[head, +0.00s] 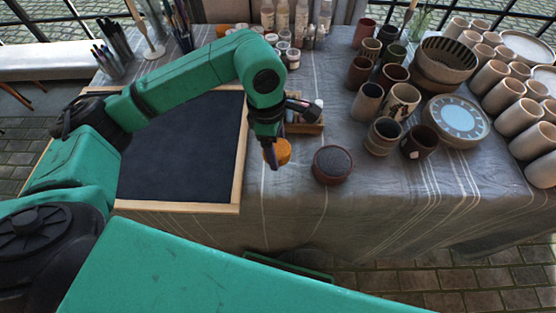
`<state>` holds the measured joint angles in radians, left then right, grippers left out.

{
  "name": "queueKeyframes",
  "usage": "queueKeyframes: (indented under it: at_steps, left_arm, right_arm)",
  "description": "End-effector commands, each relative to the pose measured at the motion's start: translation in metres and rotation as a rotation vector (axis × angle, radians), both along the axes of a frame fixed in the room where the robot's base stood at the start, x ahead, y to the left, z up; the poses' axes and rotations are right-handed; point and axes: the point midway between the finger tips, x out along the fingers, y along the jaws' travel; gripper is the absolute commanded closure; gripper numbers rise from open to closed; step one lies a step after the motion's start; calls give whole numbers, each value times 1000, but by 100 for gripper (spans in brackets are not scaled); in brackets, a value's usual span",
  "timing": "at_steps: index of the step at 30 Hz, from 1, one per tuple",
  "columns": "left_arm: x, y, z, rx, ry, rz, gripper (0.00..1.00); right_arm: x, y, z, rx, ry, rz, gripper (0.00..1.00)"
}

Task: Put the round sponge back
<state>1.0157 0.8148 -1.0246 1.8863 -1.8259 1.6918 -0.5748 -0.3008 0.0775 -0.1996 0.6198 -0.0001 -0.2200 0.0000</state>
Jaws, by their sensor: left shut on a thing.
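The round sponge (283,151) is orange-yellow and is held in my left gripper (272,156). The gripper points down, shut on the sponge, near the right edge of the framed dark board. The gripper's finger hides the sponge's left part. Whether the sponge touches the cloth cannot be told. A low round dish (332,180) with a reddish-brown rim and a dark top is just right of the sponge. My right gripper is not in view.
The wood-framed dark board (180,150) lies under my left arm. A small wooden box (305,127) stands behind the sponge. Brown cups (385,136), a blue-topped round plate (456,119) and rows of pale cups (519,118) fill the right. The front cloth (350,215) is clear.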

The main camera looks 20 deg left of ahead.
Motion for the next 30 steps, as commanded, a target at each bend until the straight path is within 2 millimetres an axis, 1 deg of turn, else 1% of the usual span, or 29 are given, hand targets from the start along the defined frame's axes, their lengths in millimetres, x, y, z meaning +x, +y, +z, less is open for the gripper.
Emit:
queueKeyframes:
  at_steps: [1, 5, 9, 10, 12, 17, 21, 22, 23, 24, 30]
  left_arm:
    - [-1, 0, -10, 1, 4, 1, 75]
    - [0, 0, -30, 0, 2, 2, 75]
    - [-1, 0, -58, 0, 3, 2, 75]
    - [0, 0, -62, 0, 2, 2, 75]
    - [0, 0, -66, -1, -1, 1, 75]
    - [1, 0, -66, -1, -2, 0, 75]
    - [1, 0, -71, -1, -2, 1, 75]
    - [1, 0, -70, -1, -2, 1, 19]
    - [1, 0, -69, -1, -2, 1, 8]
    - [1, 0, -69, -1, -2, 1, 0]
    - [1, 0, -68, -1, -2, 1, 0]
  right_arm:
    - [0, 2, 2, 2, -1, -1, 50]
    - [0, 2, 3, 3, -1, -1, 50]
    - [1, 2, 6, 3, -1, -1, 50]
    - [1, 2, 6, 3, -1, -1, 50]
    - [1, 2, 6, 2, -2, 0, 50]
    - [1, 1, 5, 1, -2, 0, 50]
    - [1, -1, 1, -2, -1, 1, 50]
    - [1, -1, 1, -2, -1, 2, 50]
    - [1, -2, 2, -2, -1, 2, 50]
    - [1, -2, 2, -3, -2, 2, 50]
    - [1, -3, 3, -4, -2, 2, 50]
